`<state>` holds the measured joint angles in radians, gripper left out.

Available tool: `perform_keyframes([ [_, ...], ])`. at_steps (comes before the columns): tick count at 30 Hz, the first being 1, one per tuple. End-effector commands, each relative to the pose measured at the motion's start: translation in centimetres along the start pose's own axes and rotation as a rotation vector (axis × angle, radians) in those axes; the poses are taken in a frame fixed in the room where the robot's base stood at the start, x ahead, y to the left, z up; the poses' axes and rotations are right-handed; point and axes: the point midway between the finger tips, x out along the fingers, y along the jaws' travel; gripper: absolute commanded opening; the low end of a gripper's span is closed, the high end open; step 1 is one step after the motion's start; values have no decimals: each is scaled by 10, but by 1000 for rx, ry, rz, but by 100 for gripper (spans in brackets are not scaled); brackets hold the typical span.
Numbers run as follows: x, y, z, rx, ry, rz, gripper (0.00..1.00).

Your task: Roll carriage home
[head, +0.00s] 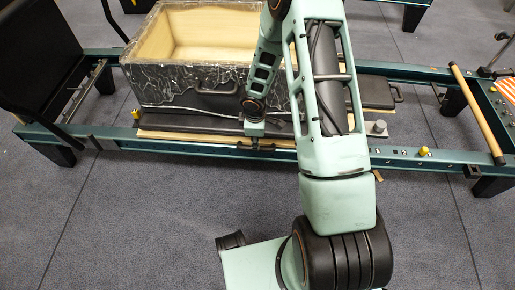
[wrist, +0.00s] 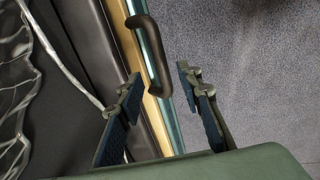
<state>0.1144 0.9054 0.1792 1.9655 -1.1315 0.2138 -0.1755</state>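The carriage (head: 200,135) has a dark padded top and a pale wooden edge; it sits between the reformer's green rails (head: 415,158). A black handle (wrist: 152,55) is on the carriage's near side, along the wooden edge (wrist: 153,118) in the wrist view. My gripper (wrist: 160,72) is open, with its two fingers apart on either side of the handle's lower end in the picture. No contact with the handle shows. In the head view my gripper (head: 255,146) is small and low at the carriage's near edge, so its fingers are hard to make out.
An open box (head: 190,75) with a dark, marbled outside and pale inside stands on the carriage. A wooden bar (head: 477,113) crosses the right end of the frame. A black upright board (head: 40,55) stands at the left end. Grey floor (head: 130,220) in front is clear.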

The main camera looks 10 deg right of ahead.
Motion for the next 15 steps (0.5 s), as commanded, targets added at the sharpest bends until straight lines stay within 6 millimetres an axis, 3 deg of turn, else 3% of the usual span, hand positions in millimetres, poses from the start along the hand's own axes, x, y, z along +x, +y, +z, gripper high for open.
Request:
perform_keyframes([
  [1,16,-2,0,-1,-2,-2,33],
  [6,48,-1,1,2,-2,-2,33],
  [15,75,0,1,2,-3,0,33],
])
